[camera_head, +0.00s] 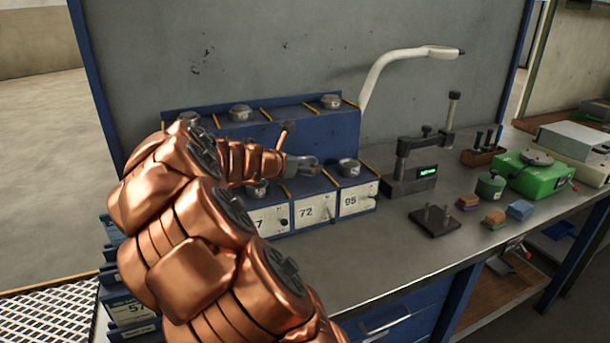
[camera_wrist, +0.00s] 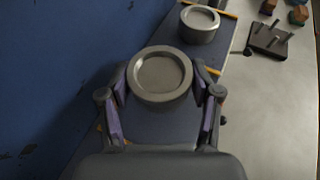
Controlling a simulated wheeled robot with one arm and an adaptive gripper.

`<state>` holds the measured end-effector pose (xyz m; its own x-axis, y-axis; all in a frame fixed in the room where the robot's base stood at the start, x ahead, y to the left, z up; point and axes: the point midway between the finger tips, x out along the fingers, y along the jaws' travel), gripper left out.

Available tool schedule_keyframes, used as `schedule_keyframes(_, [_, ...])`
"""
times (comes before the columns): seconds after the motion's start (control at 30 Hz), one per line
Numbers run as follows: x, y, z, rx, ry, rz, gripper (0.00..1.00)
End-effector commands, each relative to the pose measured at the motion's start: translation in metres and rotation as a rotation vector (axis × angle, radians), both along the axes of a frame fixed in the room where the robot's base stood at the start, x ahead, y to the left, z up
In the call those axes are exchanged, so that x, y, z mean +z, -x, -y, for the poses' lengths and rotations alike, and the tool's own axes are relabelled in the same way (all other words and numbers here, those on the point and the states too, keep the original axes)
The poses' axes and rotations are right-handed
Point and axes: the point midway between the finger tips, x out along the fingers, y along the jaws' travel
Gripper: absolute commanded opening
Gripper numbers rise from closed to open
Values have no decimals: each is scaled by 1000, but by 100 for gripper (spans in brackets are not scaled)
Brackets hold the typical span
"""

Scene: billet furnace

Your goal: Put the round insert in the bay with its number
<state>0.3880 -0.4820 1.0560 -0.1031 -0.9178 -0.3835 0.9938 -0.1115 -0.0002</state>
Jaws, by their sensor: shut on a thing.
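My gripper (camera_head: 305,166) is over the lower tier of the blue rack (camera_head: 268,131), around the bay labelled 72 (camera_head: 313,211). In the wrist view its two fingers (camera_wrist: 161,92) are shut on a round grey metal insert (camera_wrist: 160,74) with a hollow top. My gripper mostly hides this insert in the head view, and I cannot tell whether it touches the bay floor. No number on it is readable. Another round insert (camera_head: 349,167) sits in the bay labelled 95 (camera_head: 357,200); it also shows in the wrist view (camera_wrist: 199,23). My arm partly covers the label further left.
Several more inserts sit on the rack, such as one at the upper right (camera_head: 331,101). A gauge stand (camera_head: 410,165) with a green display, a dark pegged block (camera_head: 435,220) and small coloured blocks (camera_head: 494,219) stand to the right. The front bench top is clear.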

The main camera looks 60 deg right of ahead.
Motion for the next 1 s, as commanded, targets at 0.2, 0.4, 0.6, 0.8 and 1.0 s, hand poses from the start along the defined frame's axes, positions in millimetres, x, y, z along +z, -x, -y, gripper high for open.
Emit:
schedule_keyframes(0.2, [-23, 0, 0, 0, 1, -3, 0])
schedule_keyframes(0.4, [-31, 0, 0, 0, 2, -1, 0])
schedule_keyframes(0.6, [-31, 0, 0, 0, 2, 0, 0])
schedule_keyframes(0.8, [-33, 0, 0, 0, 1, 0, 76])
schedule_keyframes(1.0, [-33, 0, 0, -1, 0, 0, 88])
